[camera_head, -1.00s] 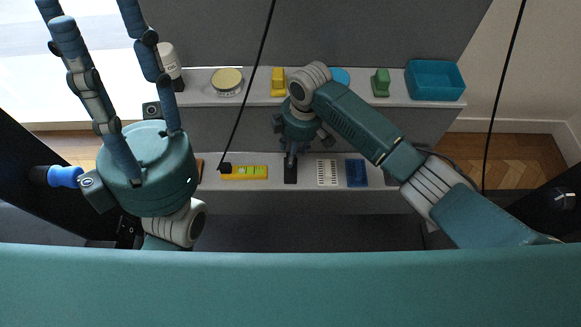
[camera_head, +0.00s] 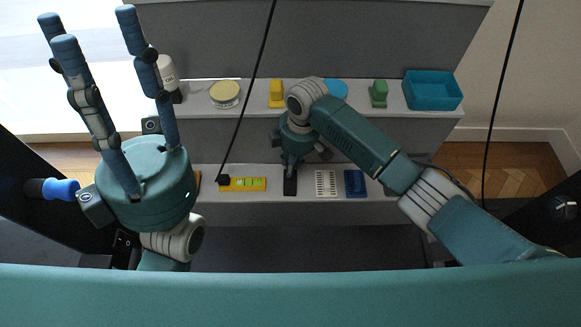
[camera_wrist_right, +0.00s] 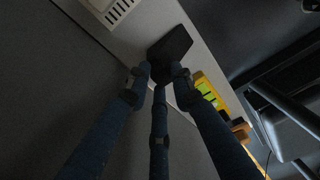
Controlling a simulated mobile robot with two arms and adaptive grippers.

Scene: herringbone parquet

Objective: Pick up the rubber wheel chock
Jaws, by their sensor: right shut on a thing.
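The rubber wheel chock (camera_head: 290,187) is a black block on the lower grey shelf, between a yellow level and a white slotted piece. My right gripper (camera_head: 289,168) reaches down to its back end with the fingers closed on it. In the right wrist view the dark chock (camera_wrist_right: 174,45) sits between the fingertips of my right gripper (camera_wrist_right: 160,76), over the light shelf; I cannot tell whether it is clear of the shelf. My left gripper (camera_head: 105,28) is open and empty at the left, its fingers pointing up and spread apart.
The lower shelf also holds the yellow level (camera_head: 243,185), the white slotted piece (camera_head: 326,184) and a blue item (camera_head: 355,184). The upper shelf holds a white bottle (camera_head: 167,72), a round tin (camera_head: 225,93), yellow (camera_head: 276,94) and green (camera_head: 379,94) blocks and a teal bin (camera_head: 433,91).

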